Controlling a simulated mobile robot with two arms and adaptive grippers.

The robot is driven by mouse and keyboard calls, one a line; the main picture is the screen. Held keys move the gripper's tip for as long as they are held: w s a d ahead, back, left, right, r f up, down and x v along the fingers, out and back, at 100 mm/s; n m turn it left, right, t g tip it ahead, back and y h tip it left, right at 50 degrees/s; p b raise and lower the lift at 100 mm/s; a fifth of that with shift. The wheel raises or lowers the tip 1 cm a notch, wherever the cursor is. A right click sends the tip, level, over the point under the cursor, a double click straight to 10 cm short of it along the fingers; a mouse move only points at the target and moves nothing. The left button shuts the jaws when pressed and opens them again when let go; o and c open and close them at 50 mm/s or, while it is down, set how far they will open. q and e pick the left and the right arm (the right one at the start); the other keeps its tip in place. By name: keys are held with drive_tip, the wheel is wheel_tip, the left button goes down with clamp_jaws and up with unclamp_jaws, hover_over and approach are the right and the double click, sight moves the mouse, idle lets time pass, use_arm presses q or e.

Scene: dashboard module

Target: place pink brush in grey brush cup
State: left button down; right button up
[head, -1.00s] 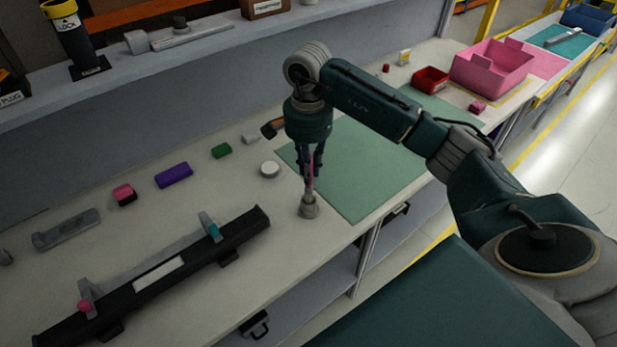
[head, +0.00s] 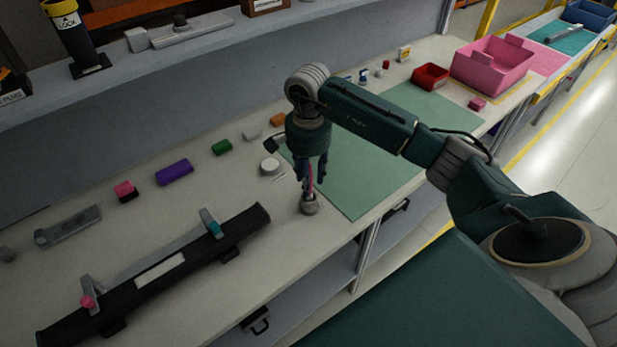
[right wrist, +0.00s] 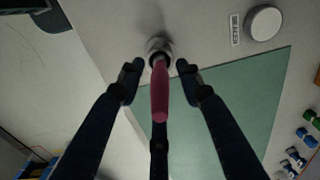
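The grey brush cup (head: 309,208) stands on the bench near its front edge, left of the green mat. The pink brush (head: 309,185) stands nearly upright with its lower end in the cup. In the right wrist view, the brush's pink handle (right wrist: 160,92) runs down to the cup's dark mouth, and the cup (right wrist: 155,44) is partly hidden behind it. My right gripper (head: 309,180) is right above the cup. In the right wrist view its fingers (right wrist: 160,68) are spread to both sides of the handle, with gaps between. My left gripper is not in view.
The green mat (head: 365,175) lies right of the cup. A white round piece (head: 270,166) lies behind it. A black rail (head: 180,262) with clamps lies to the left. Coloured blocks, a red bin (head: 430,78) and a pink bin (head: 492,66) are farther back.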

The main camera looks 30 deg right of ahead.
drive_tip(key=shift+r, duration=0.4)
wheel_tip(320, 180, up, 10)
drive_tip(key=b, duration=0.2)
drive_tip(key=shift+b, duration=0.4)
drive_tip(key=shift+r, duration=0.8)
